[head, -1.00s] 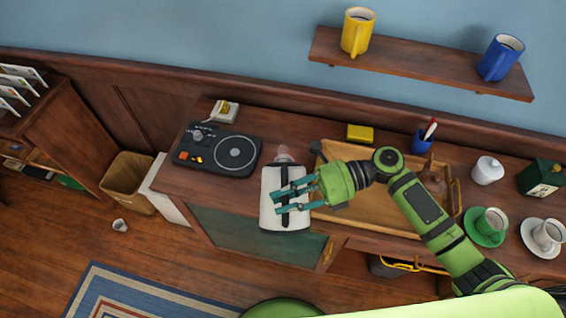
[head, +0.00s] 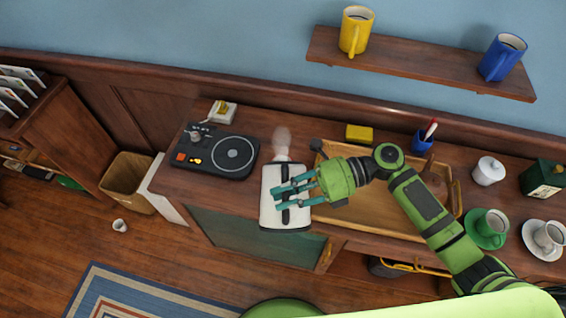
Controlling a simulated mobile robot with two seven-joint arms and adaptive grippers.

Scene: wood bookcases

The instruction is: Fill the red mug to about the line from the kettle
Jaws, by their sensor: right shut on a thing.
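The kettle (head: 271,214) looks like a white body with a black handle strip, seen from above at the front edge of the wood cabinet top. A pale puff of steam rises at its far end. My right gripper (head: 278,198) reaches in from the right, with its teal fingers shut on the black handle. I cannot tell whether the kettle rests on the top or hangs just above it. No red mug shows; it may be hidden or out of view. The fill line is not visible. My left gripper is not in view.
A black device with a round disc (head: 215,152) stands left of the kettle. A wooden tray (head: 390,219) lies under my right arm. A green cup (head: 492,221) and a white cup (head: 548,234) stand on saucers at right. Yellow (head: 356,31) and blue (head: 502,58) mugs sit on the shelf.

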